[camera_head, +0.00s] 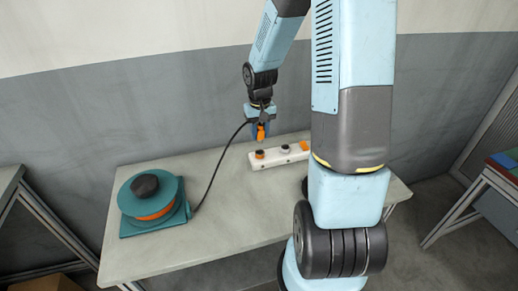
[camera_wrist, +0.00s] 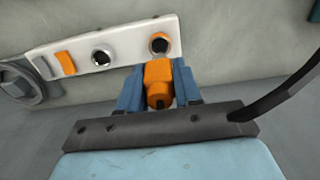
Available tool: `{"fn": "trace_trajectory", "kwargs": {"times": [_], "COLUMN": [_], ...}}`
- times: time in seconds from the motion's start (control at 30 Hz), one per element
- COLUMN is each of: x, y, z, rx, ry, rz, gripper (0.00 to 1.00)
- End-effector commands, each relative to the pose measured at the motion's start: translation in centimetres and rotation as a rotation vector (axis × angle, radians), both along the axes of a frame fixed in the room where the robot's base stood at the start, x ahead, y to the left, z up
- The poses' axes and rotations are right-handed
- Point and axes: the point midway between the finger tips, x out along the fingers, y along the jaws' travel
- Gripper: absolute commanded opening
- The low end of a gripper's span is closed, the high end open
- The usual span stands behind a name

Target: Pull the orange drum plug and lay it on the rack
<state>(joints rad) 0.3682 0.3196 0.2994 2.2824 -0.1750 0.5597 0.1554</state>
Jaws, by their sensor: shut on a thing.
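My gripper (camera_head: 260,139) is shut on the orange drum plug (camera_head: 261,131), which also shows between the blue fingers in the wrist view (camera_wrist: 158,78). The plug is held above the white socket strip (camera_head: 274,160), close to its left end. In the wrist view an orange-ringed socket (camera_wrist: 160,43) looks empty, with the plug apart from it. A black cable (camera_head: 222,158) runs from the gripper down to the teal drum (camera_head: 130,207) at the left of the table. I cannot make out a rack for certain.
The strip also has a pale-ringed socket (camera_wrist: 101,57) and an orange switch (camera_wrist: 65,62). The grey table (camera_head: 215,230) is clear between drum and strip. A dark round thing (camera_wrist: 22,84) lies beyond the strip's switch end. A side table (camera_head: 490,172) stands at right.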

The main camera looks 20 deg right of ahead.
Motion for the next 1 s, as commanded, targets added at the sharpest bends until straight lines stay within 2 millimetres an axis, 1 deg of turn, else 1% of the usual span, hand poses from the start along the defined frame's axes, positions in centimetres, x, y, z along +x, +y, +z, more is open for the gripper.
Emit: {"fn": "trace_trajectory", "kwargs": {"times": [0.17, 0.6, 1.0], "x": [0.0, 0.0, 0.0], "y": [0.0, 0.0, -0.1], "z": [0.1, 1.9, 1.9], "rx": [0.0, 0.0, 0.0], "ry": [0.0, 0.0, 0.0], "rz": [0.0, -0.001, -0.001], "gripper": [0.0, 0.0, 0.0]}}
